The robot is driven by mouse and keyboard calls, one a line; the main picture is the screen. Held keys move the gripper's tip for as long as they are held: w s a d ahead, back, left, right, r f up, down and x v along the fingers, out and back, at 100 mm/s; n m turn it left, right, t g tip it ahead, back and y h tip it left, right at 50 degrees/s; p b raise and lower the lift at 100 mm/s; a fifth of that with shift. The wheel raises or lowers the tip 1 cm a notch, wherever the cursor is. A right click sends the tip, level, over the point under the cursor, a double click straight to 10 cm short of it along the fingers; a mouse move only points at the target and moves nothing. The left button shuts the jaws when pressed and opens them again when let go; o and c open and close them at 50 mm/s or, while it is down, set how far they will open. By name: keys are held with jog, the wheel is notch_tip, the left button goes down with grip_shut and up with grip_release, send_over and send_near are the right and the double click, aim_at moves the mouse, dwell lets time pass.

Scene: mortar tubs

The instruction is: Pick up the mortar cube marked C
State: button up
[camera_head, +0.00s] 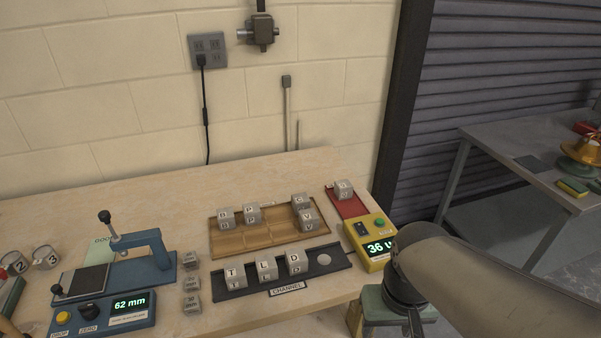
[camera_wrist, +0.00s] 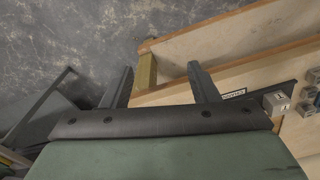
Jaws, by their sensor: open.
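A grey cube whose face letter looks like C (camera_head: 300,202) sits at the back right of a wooden tray (camera_head: 262,243); the letter is small and could be G. A cube marked V (camera_head: 308,220) stands just in front of it. Two more cubes, one reading P (camera_head: 252,213) and one reading B or P (camera_head: 226,218), stand at the tray's left back. My gripper (camera_wrist: 161,84) is open and empty, its fingers wide apart in the wrist view over the bench edge and floor. In the head view my arm is at the lower right, away from the tray.
A black channel (camera_head: 325,276) with cubes T, L and D lies in front of the tray. A red tray (camera_head: 355,207) with one cube and a yellow display box (camera_head: 375,252) stand to the right. A blue press (camera_head: 145,265) and small weights (camera_head: 191,283) are left.

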jog(key=shift+o, duration=0.3)
jog(key=w+a+r+m+p, duration=0.15)
jog(key=w+r, duration=0.25)
jog(key=w, duration=0.6)
jog(key=w+a+r+m, duration=0.3)
jog(key=w+r, duration=0.1)
jog(key=w, duration=0.7)
jog(key=w+a+r+m+p, duration=0.15)
jog(key=w+r, duration=0.25)
jog(key=w, duration=0.6)
jog(key=m+h, duration=0.1)
jog(key=m, duration=0.8)
send_over(301, 198)
jog(key=a, duration=0.1)
jog(key=f, duration=1.9)
jog(key=shift+a+f+b, duration=0.15)
jog(key=shift+a+b, duration=0.05)
jog(key=shift+b, duration=0.2)
jog(key=shift+d+f+p, duration=0.25)
jog(key=shift+f+p, duration=0.1)
jog(key=shift+f, duration=0.65)
jog(key=shift+d+f+p, duration=0.2)
jog(key=shift+f+p, duration=0.1)
jog(key=shift+f, duration=0.65)
jog(key=shift+d+f+p, duration=0.25)
jog(key=shift+f+p, duration=0.1)
jog(key=shift+f, duration=0.65)
jog(key=shift+c, duration=0.3)
jog(key=shift+w, duration=0.1)
jog(key=c, duration=0.9)
